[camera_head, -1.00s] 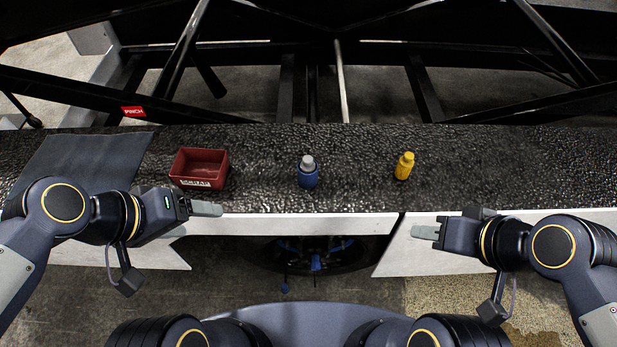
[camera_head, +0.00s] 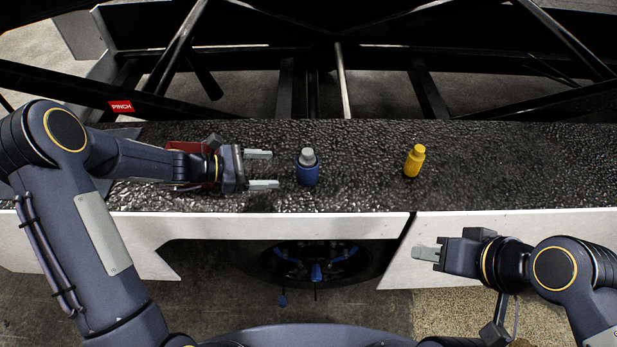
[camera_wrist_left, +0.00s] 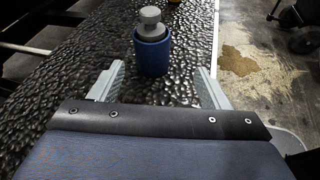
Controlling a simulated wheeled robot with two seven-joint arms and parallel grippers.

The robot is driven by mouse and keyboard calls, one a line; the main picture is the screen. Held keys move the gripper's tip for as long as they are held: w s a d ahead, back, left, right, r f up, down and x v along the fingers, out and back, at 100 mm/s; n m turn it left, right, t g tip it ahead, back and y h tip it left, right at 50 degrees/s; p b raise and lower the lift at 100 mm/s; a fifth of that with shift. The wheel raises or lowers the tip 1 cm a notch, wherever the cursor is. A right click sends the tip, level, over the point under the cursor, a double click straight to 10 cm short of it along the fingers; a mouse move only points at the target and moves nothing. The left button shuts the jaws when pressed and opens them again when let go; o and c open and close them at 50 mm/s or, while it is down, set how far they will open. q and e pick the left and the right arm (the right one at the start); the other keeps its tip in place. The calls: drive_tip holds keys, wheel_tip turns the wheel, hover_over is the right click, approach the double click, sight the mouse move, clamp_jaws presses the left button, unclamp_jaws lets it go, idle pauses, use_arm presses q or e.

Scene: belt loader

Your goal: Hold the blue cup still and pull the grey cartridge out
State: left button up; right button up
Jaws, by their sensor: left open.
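The blue cup (camera_head: 307,175) stands upright on the black belt, with the grey cartridge (camera_head: 307,156) in it and its top sticking out. In the left wrist view the cup (camera_wrist_left: 153,54) and the cartridge (camera_wrist_left: 150,18) are ahead, between the lines of the two fingers. My left gripper (camera_head: 262,169) is open and empty, just left of the cup, its fingers pointing at it without touching. My right gripper (camera_head: 427,253) is at the belt's front edge, right of the cup and well away from it; whether its fingers are apart is unclear.
A yellow bottle-shaped thing (camera_head: 414,161) stands on the belt (camera_head: 500,165) to the right. A dark red bin (camera_head: 188,147) is partly hidden behind my left arm. Black frame bars run behind the belt. The belt between cup and yellow thing is clear.

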sight(299, 172)
use_arm(q)
drive_tip(key=f, duration=0.1)
drive_tip(key=w+f+n, duration=0.1)
drive_tip(key=shift+d+f, duration=0.15)
drive_tip(key=shift+f, duration=0.25)
drive_tip(key=shift+w+d+f, duration=0.15)
drive_tip(key=shift+d+f, duration=0.05)
drive_tip(key=b+x, duration=0.3)
drive_tip(key=x, duration=0.5)
drive_tip(key=shift+w+d, duration=0.1)
drive_tip(key=shift+d, duration=0.05)
drive_tip(key=shift+w+d+f+b, duration=0.1)
drive_tip(key=shift+w+d+b, duration=0.1)
drive_tip(key=shift+d+b, duration=0.35)
